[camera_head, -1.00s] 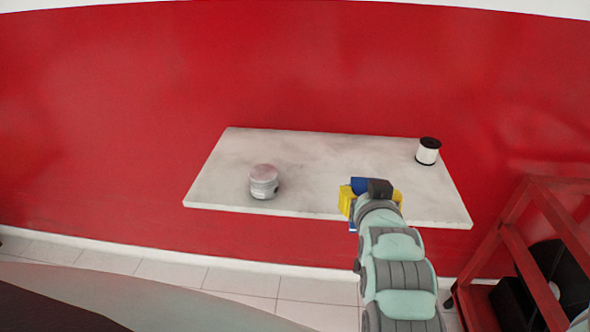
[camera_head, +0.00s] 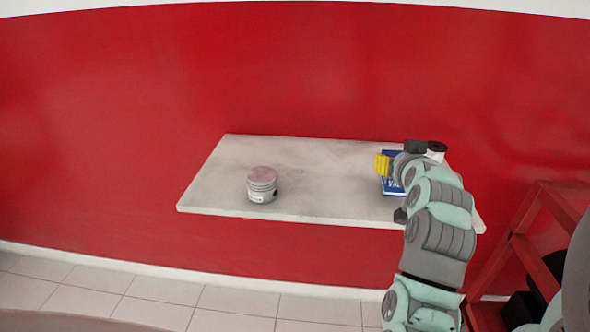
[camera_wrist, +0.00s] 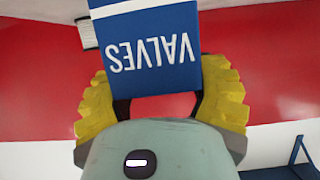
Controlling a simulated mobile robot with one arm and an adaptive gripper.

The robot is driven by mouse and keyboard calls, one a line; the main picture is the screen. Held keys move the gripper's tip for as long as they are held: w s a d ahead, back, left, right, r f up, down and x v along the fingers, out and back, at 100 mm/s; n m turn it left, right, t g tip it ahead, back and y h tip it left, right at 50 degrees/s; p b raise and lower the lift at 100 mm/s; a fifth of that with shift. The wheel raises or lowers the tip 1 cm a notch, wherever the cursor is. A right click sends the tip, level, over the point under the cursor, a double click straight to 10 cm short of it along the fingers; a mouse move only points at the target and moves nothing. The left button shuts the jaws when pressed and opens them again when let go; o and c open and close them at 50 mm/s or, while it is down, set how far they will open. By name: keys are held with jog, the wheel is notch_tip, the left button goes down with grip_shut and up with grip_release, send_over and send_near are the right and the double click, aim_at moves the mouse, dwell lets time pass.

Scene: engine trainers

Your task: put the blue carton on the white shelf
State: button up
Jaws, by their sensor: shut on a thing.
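The blue carton (camera_wrist: 152,55) reads "VALVES" and fills the upper middle of the wrist view, between the yellow fingers of my gripper (camera_wrist: 163,100). In the head view the carton (camera_head: 391,188) shows partly behind my arm, over the right part of the white shelf (camera_head: 320,170). My gripper (camera_head: 390,165) is shut on the carton. Whether the carton's base touches the shelf cannot be told. My arm hides part of the shelf's right end.
A metal piston (camera_head: 262,186) stands on the shelf's left half. A black-and-white cylinder (camera_head: 436,151) stands at the back right, close to my gripper and partly hidden. The shelf's middle is clear. A red frame (camera_head: 525,240) stands at the lower right.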

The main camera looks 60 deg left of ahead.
jog(key=shift+w, duration=0.4)
jog(key=shift+a+f+p, duration=0.1)
jog(key=shift+f+p, duration=0.2)
jog(key=shift+f, duration=1.4)
jog(key=shift+f, duration=0.1)
jog(key=o, duration=1.4)
jog(key=shift+f, duration=0.1)
jog(key=p+v, duration=0.4)
jog(key=v, duration=0.8)
